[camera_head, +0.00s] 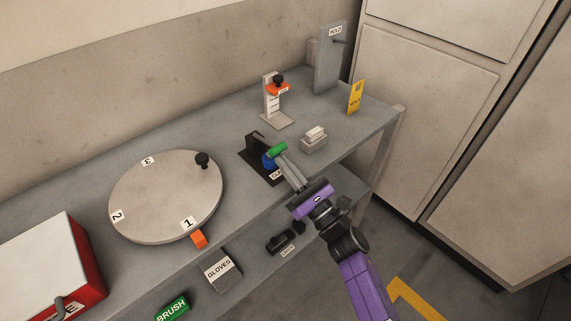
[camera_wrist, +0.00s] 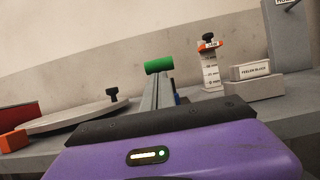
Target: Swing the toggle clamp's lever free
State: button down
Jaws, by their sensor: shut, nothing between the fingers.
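The toggle clamp (camera_head: 254,145) has a dark base and stands on the grey bench. Its lever ends in a green grip (camera_head: 278,149), with a blue part (camera_head: 267,161) just below it. In the wrist view the green grip (camera_wrist: 158,65) lies crosswise just beyond my fingertips. My gripper (camera_head: 281,160) reaches in from the lower right, its long grey fingers together and empty. The fingertips are at or very near the green grip; I cannot tell whether they touch. The fingers (camera_wrist: 158,88) hide most of the clamp in the wrist view.
A round numbered plate (camera_head: 150,200) with a black knob lies to the left. A small grey block (camera_head: 314,141) sits close right of the clamp. Behind stand a post with an orange-and-black top (camera_head: 274,95) and a tall HOLD panel (camera_head: 328,60). Items lie on a lower shelf.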

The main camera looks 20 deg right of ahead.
aim_at(284, 149)
jog(key=shift+r+p, duration=0.4)
jog(key=shift+p, duration=0.2)
notch_tip(284, 149, up, 3)
jog(key=g+p, duration=0.2)
jog(key=p, duration=0.4)
jog(key=shift+r+g+h, duration=0.15)
jog(key=shift+g+h, duration=0.15)
jog(key=shift+h, duration=0.1)
jog(key=shift+w+r+p, duration=0.25)
jog(key=shift+r+p, duration=0.4)
jog(key=shift+p, duration=0.3)
jog(key=w+r, duration=0.2)
jog(key=w+a+r+p, duration=0.1)
jog(key=r, duration=0.2)
jog(key=w+a+r, duration=0.1)
jog(key=w+r, duration=0.1)
jog(key=shift+w+r, duration=0.15)
jog(key=shift+w, duration=0.2)
jog(key=x, duration=0.2)
jog(key=shift+w+a+r, duration=0.1)
jog(key=shift+w+r, duration=0.2)
jog(key=shift+r, duration=0.1)
jog(key=shift+r, duration=0.1)
